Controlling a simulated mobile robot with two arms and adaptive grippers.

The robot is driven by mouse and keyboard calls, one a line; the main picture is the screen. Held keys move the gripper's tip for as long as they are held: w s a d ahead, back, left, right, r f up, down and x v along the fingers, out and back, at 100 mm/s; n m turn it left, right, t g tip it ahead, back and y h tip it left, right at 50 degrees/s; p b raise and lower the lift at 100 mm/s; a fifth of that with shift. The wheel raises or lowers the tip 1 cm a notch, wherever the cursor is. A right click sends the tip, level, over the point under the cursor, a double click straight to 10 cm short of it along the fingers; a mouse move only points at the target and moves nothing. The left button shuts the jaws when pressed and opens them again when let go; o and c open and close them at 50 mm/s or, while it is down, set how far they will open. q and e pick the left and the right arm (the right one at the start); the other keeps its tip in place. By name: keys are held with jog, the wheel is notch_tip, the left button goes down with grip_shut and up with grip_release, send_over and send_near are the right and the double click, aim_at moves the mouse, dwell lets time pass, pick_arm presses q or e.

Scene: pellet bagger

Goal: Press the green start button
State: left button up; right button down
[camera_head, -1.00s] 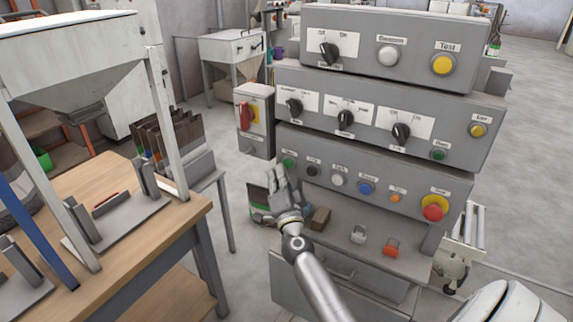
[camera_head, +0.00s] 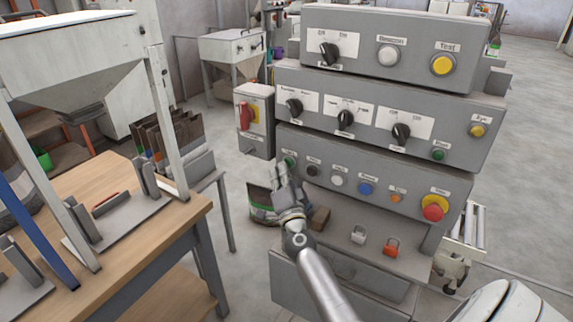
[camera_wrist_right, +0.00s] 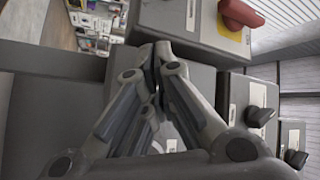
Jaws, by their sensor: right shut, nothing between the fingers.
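A green button (camera_head: 290,159) sits at the left end of the lowest row on the grey control panel (camera_head: 375,215). Its label is too blurred to read. My right gripper (camera_head: 281,169) is shut and empty, its fingertips just below and left of this button, partly overlapping its lower edge in the head view. I cannot tell whether they touch it. In the right wrist view the shut fingers (camera_wrist_right: 155,57) point at a grey panel face, and the green button is hidden. My left gripper is not in view.
Black, white, blue and orange buttons and a red emergency stop (camera_head: 434,210) share the lower row. Another green button (camera_head: 439,154) is higher right. A switch box with a red handle (camera_head: 245,115) stands left. Two padlocks (camera_head: 391,246) lie on the ledge below.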

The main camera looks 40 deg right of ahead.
jog(key=shift+d, duration=0.15)
dwell(0.3)
jog(key=shift+s+a+p, duration=0.25)
jog(key=shift+a+p, duration=0.05)
jog(key=shift+a, duration=0.4)
jog(key=s+a+p, duration=0.1)
jog(key=s+a, duration=0.1)
jog(key=a, duration=0.3)
jog(key=shift+s+a+p, duration=0.15)
jog(key=shift+a+p, duration=0.15)
